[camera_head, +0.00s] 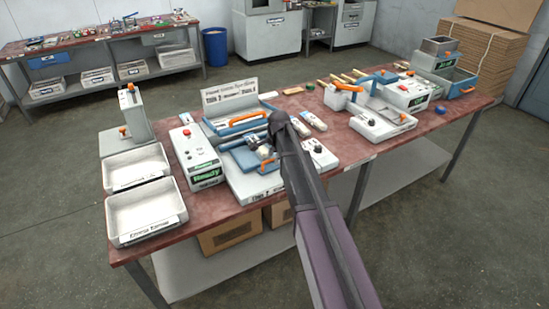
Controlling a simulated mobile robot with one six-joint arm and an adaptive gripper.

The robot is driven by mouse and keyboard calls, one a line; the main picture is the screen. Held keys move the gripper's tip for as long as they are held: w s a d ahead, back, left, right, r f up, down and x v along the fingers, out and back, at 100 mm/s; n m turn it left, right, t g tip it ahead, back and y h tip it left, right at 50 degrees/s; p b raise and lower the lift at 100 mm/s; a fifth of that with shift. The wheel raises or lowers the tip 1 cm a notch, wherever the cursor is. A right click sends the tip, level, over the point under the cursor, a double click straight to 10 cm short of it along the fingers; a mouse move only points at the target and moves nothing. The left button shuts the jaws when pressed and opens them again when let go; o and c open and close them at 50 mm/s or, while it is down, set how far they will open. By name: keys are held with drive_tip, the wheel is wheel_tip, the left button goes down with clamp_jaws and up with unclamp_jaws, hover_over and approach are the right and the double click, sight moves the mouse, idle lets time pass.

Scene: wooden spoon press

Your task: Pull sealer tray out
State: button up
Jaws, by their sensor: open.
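My arm reaches up from the bottom centre over the table. My gripper (264,160) is at its far end, low over the white-and-blue machine in the table's middle left, and it is open. The fingers are small and partly hidden by my arm, so I cannot tell whether they touch anything. A blue tray-like part with an orange handle (249,118) lies just behind the gripper. Another blue-framed unit with an orange handle (468,90) stands at the far right end. I cannot tell from the labels which one is the sealer tray.
A white control box (196,158) with a green "Ready" sign stands left of the gripper. Two white bins (146,212) sit at the table's left end.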

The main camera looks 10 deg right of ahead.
drive_tip(key=shift+c, duration=0.2)
clamp_jaws()
drive_tip(key=shift+s, duration=0.1)
drive_tip(key=shift+s+d, duration=0.35)
drive_tip(key=shift+s, duration=0.8)
drive_tip(key=shift+s+d, duration=0.4)
drive_tip(key=shift+s, duration=0.7)
drive_tip(key=shift+s+d, duration=0.35)
drive_tip(key=shift+s, duration=0.8)
drive_tip(key=shift+o, duration=0.2)
unclamp_jaws()
drive_tip(key=shift+w, duration=0.1)
